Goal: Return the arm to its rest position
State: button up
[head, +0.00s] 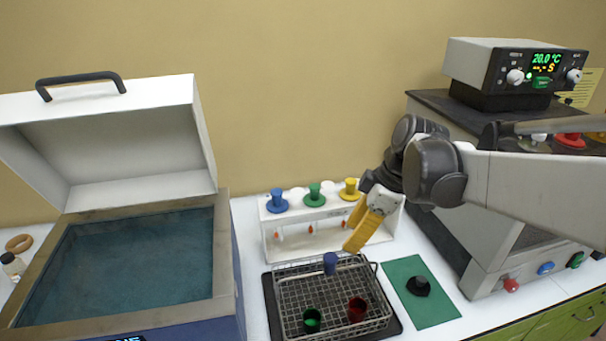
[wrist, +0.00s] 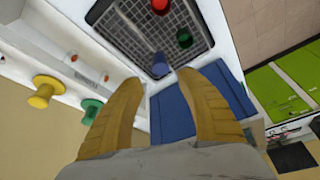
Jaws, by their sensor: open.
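My gripper (head: 352,246) is above the white stand, near the back right corner of the wire basket (head: 285,320), its yellow fingers pointing down. The wrist view shows the fingers (wrist: 155,77) spread apart with nothing held between them. My arm reaches in from the right side of the head view. A blue vial (head: 330,263) stands at the back of the basket, just left of and below the fingers. A green vial (head: 312,320) and a red vial (head: 356,309) are in the basket's front part.
An open-lidded bath (head: 222,255) is at left. The white stand (head: 275,245) holds blue (head: 278,202), green (head: 314,196) and yellow (head: 350,190) knobs. A black knob (head: 418,286) sits on a green mat (head: 436,311). A control unit (head: 500,75) tops the machine at right.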

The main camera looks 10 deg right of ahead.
jog(key=s+a+f+m+t+h+b, duration=0.1)
jog(key=s+a+f+m+t+b, duration=0.1)
jog(key=s+m, duration=0.3)
jog(key=s+a+f+m+t+h+b, duration=0.1)
jog(key=s+f+m+t+h+b, duration=0.1)
jog(key=s+m, duration=0.3)
jog(key=m+t+b, duration=0.1)
jog(key=m, duration=0.1)
jog(key=shift+s+a+f+m+h, duration=0.3)
jog(key=shift+s+a+f, duration=0.1)
